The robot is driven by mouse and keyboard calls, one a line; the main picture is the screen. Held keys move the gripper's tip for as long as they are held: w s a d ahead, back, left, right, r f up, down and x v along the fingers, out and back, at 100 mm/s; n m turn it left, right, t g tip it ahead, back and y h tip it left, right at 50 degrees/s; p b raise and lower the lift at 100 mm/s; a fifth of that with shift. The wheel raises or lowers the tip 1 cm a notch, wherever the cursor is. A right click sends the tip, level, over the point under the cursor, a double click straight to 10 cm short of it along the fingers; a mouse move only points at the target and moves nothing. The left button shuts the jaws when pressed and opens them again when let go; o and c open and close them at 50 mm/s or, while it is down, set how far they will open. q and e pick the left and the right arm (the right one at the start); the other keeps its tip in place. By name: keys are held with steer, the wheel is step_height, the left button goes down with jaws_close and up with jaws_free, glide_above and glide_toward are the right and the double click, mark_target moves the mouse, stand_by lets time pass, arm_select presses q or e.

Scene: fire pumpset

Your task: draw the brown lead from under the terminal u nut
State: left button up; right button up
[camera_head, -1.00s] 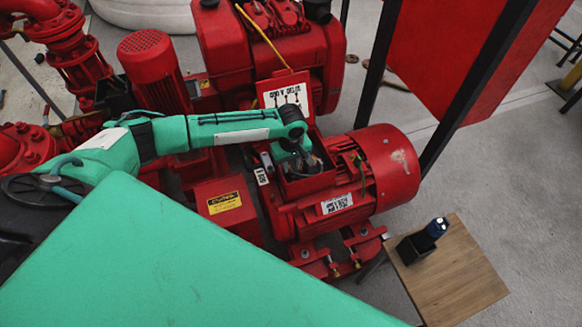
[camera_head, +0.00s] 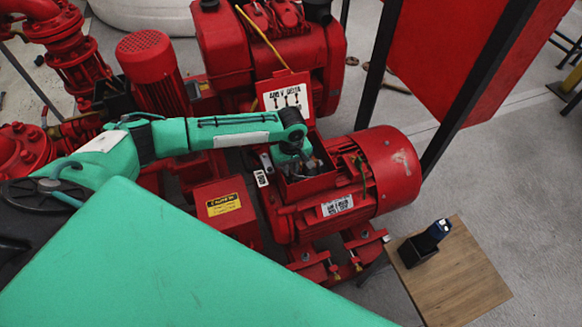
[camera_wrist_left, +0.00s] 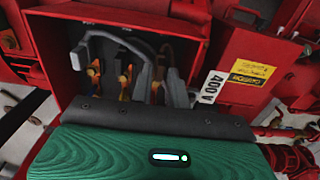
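The open red terminal box (camera_head: 309,187) sits on top of the red motor (camera_head: 390,165). My left gripper (camera_head: 307,166) reaches down into it from above. In the left wrist view its two pale grey fingers (camera_wrist_left: 160,80) stand apart inside the box. The brown lead (camera_wrist_left: 169,55) comes down between or just behind the fingertips, by the rightmost brass terminal (camera_wrist_left: 156,90). I cannot tell whether a finger touches it. The nut there is too small to make out. A grey lead (camera_wrist_left: 82,52) and a dark lead (camera_wrist_left: 132,38) run to the other terminals. My right gripper is out of view.
The raised box lid (camera_head: 287,96) stands behind the gripper. A small red box with a yellow label (camera_head: 224,204) is left of the motor. A wooden table (camera_head: 462,285) at the right holds a black holder (camera_head: 415,250) with a dark blue tool (camera_head: 439,230).

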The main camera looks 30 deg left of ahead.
arm_select(q)
jaws_close()
steer(key=shift+s+d, duration=0.1)
steer(key=shift+s+d+r+p, duration=0.1)
steer(key=shift+s+d+p, duration=0.7)
steer(key=shift+p, duration=0.45)
steer(key=shift+d, duration=0.1)
step_height(320, 180, up, 10)
steer(key=p, duration=1.2)
